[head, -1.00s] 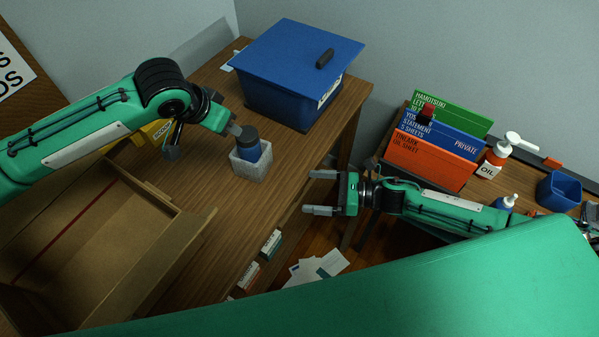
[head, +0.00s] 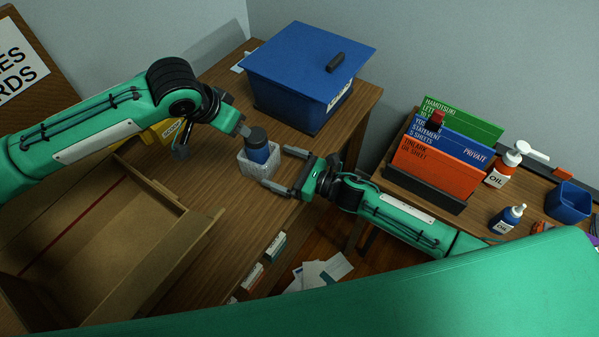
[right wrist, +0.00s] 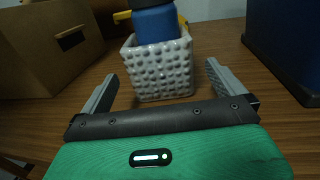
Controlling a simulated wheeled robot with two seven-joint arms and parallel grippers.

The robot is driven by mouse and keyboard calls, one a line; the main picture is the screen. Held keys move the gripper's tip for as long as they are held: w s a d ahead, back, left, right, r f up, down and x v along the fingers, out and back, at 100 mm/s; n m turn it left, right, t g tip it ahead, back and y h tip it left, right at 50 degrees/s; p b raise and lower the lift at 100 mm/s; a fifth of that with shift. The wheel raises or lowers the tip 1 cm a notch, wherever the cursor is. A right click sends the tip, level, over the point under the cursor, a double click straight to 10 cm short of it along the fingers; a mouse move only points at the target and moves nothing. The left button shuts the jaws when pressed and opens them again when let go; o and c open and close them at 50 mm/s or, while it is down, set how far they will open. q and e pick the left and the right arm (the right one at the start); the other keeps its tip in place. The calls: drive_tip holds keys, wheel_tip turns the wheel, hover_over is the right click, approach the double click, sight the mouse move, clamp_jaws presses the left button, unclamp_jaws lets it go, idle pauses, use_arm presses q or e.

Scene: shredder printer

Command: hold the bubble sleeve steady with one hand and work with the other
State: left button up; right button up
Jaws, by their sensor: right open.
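The bubble sleeve (head: 254,168) is a whitish, bumpy, open-topped box standing upright on the wooden desk. It also shows in the right wrist view (right wrist: 160,75). A blue bottle (head: 260,152) with a dark top stands in it, its lower part hidden; it also shows in the right wrist view (right wrist: 155,24). My left gripper (head: 244,131) is at the bottle's dark top; whether its fingers are closed on it is unclear. My right gripper (head: 282,168) is open and empty, its fingers pointing at the sleeve from the right. In the wrist view the sleeve is just ahead, between the finger lines.
A blue lidded bin (head: 300,90) stands behind the sleeve. An open cardboard box (head: 110,235) is at left, with a yellow item (head: 168,130) behind it. At right, a side table holds coloured folders (head: 440,165), oil bottles (head: 503,168) and a blue cup (head: 568,203).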

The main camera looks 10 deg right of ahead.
sight(260, 158)
drive_tip(key=x, duration=0.7)
drive_tip(key=shift+c, duration=0.4)
